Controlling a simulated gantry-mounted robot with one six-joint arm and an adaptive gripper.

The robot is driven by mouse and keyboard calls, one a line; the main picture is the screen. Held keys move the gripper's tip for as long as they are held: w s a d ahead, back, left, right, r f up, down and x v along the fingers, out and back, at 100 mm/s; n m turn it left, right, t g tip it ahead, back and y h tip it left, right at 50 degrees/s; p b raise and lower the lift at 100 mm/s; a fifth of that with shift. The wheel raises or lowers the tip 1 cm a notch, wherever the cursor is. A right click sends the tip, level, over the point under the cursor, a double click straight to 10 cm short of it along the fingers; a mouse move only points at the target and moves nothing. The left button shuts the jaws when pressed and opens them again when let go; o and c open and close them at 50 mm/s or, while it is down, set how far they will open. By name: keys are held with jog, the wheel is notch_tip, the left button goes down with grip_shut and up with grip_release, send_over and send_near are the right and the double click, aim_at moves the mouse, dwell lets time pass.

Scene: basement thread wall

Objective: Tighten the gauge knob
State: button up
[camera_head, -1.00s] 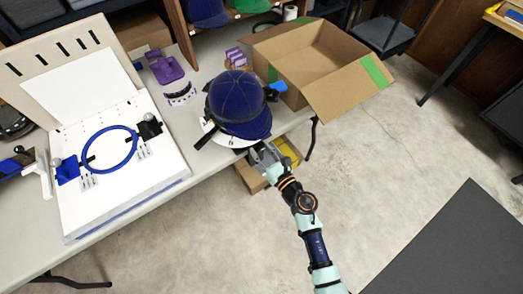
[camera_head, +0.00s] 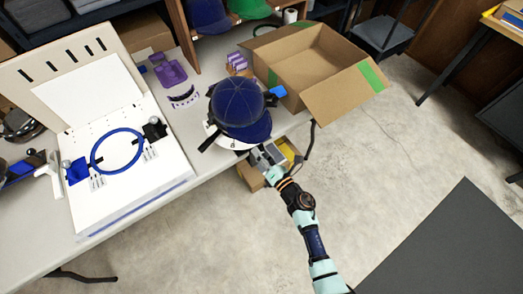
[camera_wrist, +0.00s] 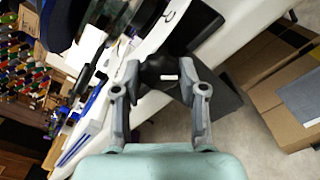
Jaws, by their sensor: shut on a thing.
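The gauge knob (camera_wrist: 158,72) is a dark knob with a small white mark, seen between the fingers in the wrist view. My gripper (camera_wrist: 163,73) is shut on it, one finger on each side. In the head view my gripper (camera_head: 262,155) is at the table's front edge, just below the cap's brim, and hides the knob. A navy cap (camera_head: 238,103) sits on a black and white cap gauge (camera_head: 226,139). The cap also shows as a dark shape at the top left of the wrist view (camera_wrist: 62,20).
An open cardboard box (camera_head: 325,85) with green tape stands right of the cap. A white board (camera_head: 128,185) with a blue hoop (camera_head: 92,152) lies at the left. Another box (camera_head: 250,178) is below the table edge. Open floor (camera_head: 370,150) lies to the right.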

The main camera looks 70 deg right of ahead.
jog(key=shift+r+m+p, duration=0.1)
jog(key=shift+m+p, duration=1.7)
jog(key=shift+m, duration=2.1)
jog(key=o, duration=1.2)
jog(key=shift+c, duration=0.2)
jog(key=shift+s, duration=0.1)
jog(key=v, duration=1.2)
